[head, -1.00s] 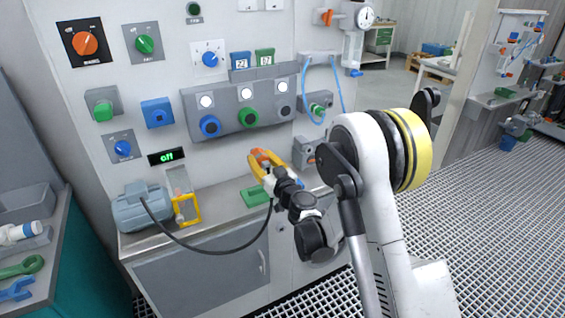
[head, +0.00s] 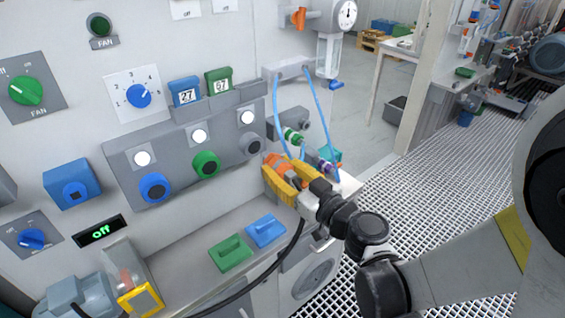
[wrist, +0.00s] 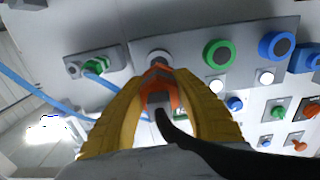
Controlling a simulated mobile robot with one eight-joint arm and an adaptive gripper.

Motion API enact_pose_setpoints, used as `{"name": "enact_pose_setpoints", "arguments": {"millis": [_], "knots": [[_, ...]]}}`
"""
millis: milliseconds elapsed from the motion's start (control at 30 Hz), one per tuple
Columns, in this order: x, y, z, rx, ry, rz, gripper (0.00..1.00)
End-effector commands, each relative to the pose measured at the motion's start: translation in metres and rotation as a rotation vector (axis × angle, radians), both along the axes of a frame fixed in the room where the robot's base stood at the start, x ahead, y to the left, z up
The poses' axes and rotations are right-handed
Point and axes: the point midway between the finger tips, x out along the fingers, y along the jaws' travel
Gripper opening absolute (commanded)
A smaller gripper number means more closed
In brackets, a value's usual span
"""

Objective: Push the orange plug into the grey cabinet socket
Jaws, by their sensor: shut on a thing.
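The orange plug (head: 274,162) is between the yellow fingers of my gripper (head: 281,176), which is shut on it. In the wrist view the orange plug (wrist: 160,76) points at the grey round socket (wrist: 158,56) just ahead. The wrist view also shows my gripper (wrist: 160,92) around the plug. In the head view the grey socket (head: 253,143) is at the right end of the grey panel, just above and left of the plug. I cannot tell whether plug and socket touch. A black cable trails from the plug.
The green socket (head: 206,164) and blue socket (head: 154,187) sit left of the grey one. A green fitting (head: 292,136) with blue hoses is close on the right. Green (head: 230,253) and blue (head: 265,230) blocks lie on the counter below.

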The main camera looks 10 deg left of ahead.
Motion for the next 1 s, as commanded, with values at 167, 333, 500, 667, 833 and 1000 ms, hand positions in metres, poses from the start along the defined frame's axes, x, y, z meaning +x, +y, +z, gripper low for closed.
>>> {"name": "enact_pose_setpoints", "arguments": {"millis": [167, 333, 500, 667, 833, 1000], "knots": [[0.001, 0.000, 0.000, 0.000, 0.000, -0.001, 0.00], [0.005, 0.004, 0.000, 0.000, 0.000, -0.001, 0.00], [0.013, 0.013, 0.001, 0.000, 0.000, -0.001, 0.00], [0.022, 0.025, 0.001, 0.000, 0.000, -0.001, 0.00], [0.032, 0.037, 0.001, 0.000, 0.000, 0.000, 0.00], [0.038, 0.043, 0.000, 0.000, 0.000, -0.002, 0.00]]}}
